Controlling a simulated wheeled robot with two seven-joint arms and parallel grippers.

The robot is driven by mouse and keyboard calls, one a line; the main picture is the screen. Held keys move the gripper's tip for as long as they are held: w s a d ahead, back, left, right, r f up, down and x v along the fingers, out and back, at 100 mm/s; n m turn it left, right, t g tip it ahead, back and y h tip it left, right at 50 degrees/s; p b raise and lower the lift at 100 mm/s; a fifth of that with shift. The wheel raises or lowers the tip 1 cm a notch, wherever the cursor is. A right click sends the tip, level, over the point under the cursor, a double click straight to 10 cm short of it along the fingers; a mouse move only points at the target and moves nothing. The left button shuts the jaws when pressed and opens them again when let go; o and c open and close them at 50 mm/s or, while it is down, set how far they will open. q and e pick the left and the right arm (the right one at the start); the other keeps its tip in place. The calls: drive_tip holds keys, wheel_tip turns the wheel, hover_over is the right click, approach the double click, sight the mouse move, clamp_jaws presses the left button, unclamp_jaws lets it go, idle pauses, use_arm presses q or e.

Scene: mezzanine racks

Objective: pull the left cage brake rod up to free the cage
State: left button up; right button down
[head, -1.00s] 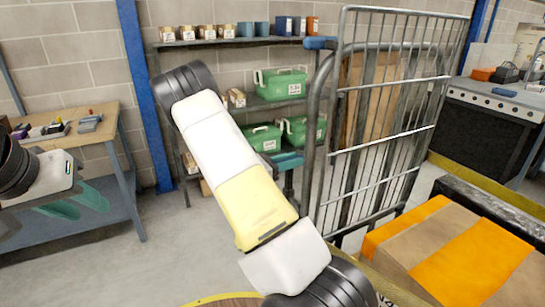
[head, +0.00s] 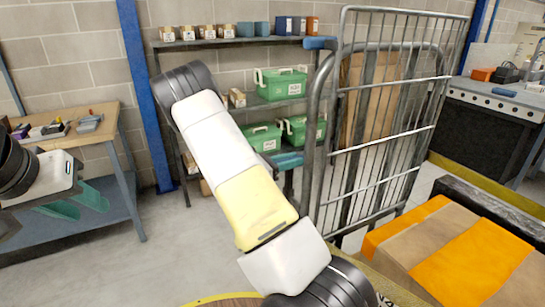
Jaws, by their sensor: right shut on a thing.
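The tall grey wire cage (head: 383,150) stands right of centre, close in front of me. A blue grip, apparently on the brake rod (head: 288,159), sticks out at the left side of the cage at mid-height.
An orange-striped carton (head: 455,250) lies at the lower right. A shelf rack (head: 215,43) with green boxes (head: 281,84) stands behind the cage. A workbench (head: 95,125) is at the left. Grey floor (head: 150,250) is clear between bench and cage.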

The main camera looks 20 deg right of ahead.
idle(0.4)
wheel_tip(320, 180, up, 6)
drive_tip(key=shift+w+r, duration=0.1)
drive_tip(key=c, duration=1.1)
unclamp_jaws()
drive_tip(key=shift+r, duration=0.1)
drive_tip(key=shift+f, duration=0.2)
drive_tip(key=shift+a, duration=0.35)
drive_tip(key=a, duration=0.7)
drive_tip(key=shift+s, duration=0.4)
